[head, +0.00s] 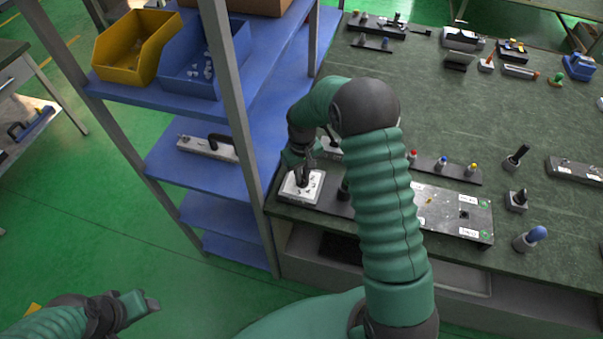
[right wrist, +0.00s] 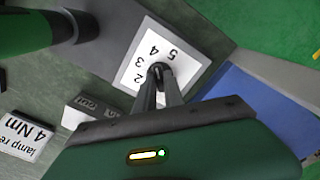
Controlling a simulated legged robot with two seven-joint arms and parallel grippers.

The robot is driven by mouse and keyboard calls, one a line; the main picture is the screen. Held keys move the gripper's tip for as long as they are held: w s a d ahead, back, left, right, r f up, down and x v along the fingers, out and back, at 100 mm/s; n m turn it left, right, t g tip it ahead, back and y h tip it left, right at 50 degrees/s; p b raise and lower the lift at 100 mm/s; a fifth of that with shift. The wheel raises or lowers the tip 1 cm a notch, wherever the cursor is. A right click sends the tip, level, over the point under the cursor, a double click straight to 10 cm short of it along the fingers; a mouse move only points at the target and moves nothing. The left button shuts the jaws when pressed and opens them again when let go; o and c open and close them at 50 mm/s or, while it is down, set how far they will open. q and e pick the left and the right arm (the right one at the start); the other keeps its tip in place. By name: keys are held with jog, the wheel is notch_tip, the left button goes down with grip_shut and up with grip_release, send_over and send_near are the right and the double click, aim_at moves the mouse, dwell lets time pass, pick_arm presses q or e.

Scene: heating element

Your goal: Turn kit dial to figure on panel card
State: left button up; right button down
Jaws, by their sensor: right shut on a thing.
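The kit dial (head: 301,187) is a white square plate with printed figures at the table's left front corner. Where the knob points is hidden by the fingers. A white card (right wrist: 25,136) reads "lamp re" and "4 Nm", its edge cut off. My left gripper (head: 136,305) is at lower left, away from the table.
A metal panel (head: 450,212) with white labels lies right of my right arm. A rack with red, blue and yellow knobs stands behind it. A blue shelf (head: 195,165) with yellow (head: 135,45) and blue bins adjoins the table on the left. Several tools stand at right.

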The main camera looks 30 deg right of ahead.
aim_at(303, 177)
jog(key=c, duration=1.4)
grip_release()
jog(key=shift+s+r, duration=0.1)
jog(key=shift+s, duration=0.05)
jog(key=shift+c, duration=0.2)
jog(key=shift+r, duration=0.3)
notch_tip(303, 177, up, 16)
jog(key=shift+b, duration=0.35)
